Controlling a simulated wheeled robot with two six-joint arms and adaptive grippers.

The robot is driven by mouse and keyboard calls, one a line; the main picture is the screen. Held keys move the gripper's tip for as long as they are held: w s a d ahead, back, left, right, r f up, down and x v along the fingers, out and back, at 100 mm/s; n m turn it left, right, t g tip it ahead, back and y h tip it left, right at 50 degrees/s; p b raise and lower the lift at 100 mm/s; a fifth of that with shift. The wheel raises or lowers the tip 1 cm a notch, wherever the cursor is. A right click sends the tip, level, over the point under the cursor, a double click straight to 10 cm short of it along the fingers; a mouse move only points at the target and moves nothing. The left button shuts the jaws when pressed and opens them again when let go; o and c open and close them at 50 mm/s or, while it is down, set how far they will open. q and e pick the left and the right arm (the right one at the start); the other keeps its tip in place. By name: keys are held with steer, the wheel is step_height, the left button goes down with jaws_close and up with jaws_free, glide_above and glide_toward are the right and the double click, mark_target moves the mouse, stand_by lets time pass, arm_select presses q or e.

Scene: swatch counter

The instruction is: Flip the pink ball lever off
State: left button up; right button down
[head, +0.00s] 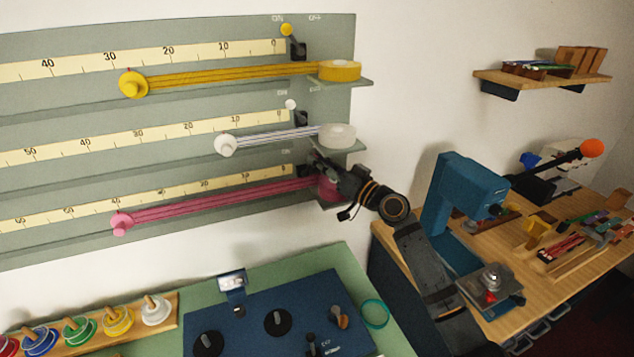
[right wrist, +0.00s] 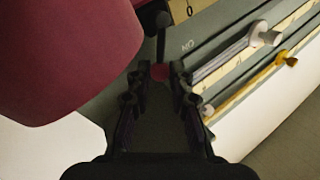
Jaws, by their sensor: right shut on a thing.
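My right gripper (head: 322,163) reaches up to the right end of the lowest, pink row of the wall panel, beside the pink spool (head: 329,188). In the right wrist view its fingertips (right wrist: 158,78) are closed around the small pink ball (right wrist: 160,72) of the lever. The lever's dark stem (right wrist: 162,28) runs from the ball towards the panel, close to an "ON" label. In the head view the gripper hides the pink ball lever. The large pink spool (right wrist: 70,55) fills the upper left of the wrist view. My left gripper is not in view.
Above are the yellow ball lever (head: 286,30) and white ball lever (head: 290,104), with a yellow spool (head: 339,70) and white spool (head: 337,136) on shelves. Below is a blue panel with black knobs (head: 277,322). A blue press (head: 460,192) stands on the wooden bench at right.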

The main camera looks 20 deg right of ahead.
steer(key=shift+d+f+m+t+b, duration=0.25)
steer(key=shift+f+m+t+b, duration=0.3)
steer(key=shift+b, duration=0.35)
steer(key=shift+r+m, duration=0.25)
steer(key=shift+r, duration=0.05)
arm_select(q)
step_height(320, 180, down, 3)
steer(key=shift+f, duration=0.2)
arm_select(e)
steer(key=c, duration=1.2)
jaws_free()
steer(key=v, duration=0.7)
steer(key=shift+s+d, duration=0.2)
